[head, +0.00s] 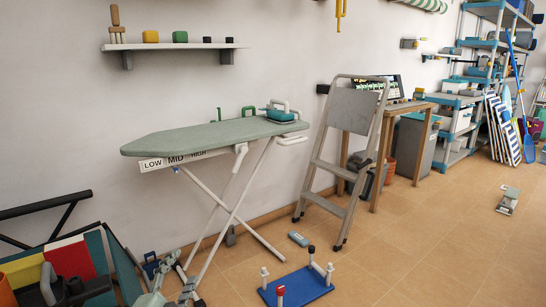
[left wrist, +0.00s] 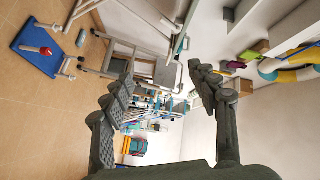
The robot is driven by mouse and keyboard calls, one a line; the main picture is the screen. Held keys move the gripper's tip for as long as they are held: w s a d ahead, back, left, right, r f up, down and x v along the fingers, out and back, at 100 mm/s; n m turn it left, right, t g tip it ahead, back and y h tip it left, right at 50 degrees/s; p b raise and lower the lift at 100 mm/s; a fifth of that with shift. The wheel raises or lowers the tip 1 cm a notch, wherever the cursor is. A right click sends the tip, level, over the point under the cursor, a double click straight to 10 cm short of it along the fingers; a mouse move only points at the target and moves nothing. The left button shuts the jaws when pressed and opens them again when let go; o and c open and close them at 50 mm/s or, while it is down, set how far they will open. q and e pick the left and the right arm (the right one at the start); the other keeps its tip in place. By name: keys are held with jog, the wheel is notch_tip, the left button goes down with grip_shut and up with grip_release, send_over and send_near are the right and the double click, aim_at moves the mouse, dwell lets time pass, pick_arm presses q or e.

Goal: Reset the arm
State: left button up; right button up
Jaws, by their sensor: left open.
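My left gripper (head: 181,274) is low in the head view, in front of the ironing board's lower legs. Its two grey-green fingers are spread apart with nothing between them. In the left wrist view the open fingers (left wrist: 160,88) point into the room, and the picture is turned on its side. My right gripper is in neither view.
The ironing board (head: 205,136) stands along the wall with an iron (head: 280,112) on it. A blue pegged board (head: 296,287) lies on the floor, right of my gripper. A step ladder (head: 350,110) stands behind. Open floor lies at right.

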pick_arm(q)
jog(key=s+a+f+n+g+y, duration=0.2)
jog(key=s+a+f+n, duration=0.1)
jog(key=f, duration=0.2)
jog(key=s+a+f+n+g+y, duration=0.2)
jog(key=s+a+f+n+g, duration=0.15)
jog(key=f, duration=0.25)
jog(key=s+f+n+g, duration=0.3)
jog(key=s+f, duration=0.4)
jog(key=s, duration=0.3)
jog(key=s+f+n+g, duration=0.3)
jog(key=s+f+g, duration=0.2)
jog(key=s, duration=0.6)
notch_tip(320, 180, down, 2)
jog(key=shift+f+h, duration=0.25)
jog(key=shift+h, duration=0.05)
jog(key=shift+d+g, duration=0.1)
jog(key=shift+g, duration=0.15)
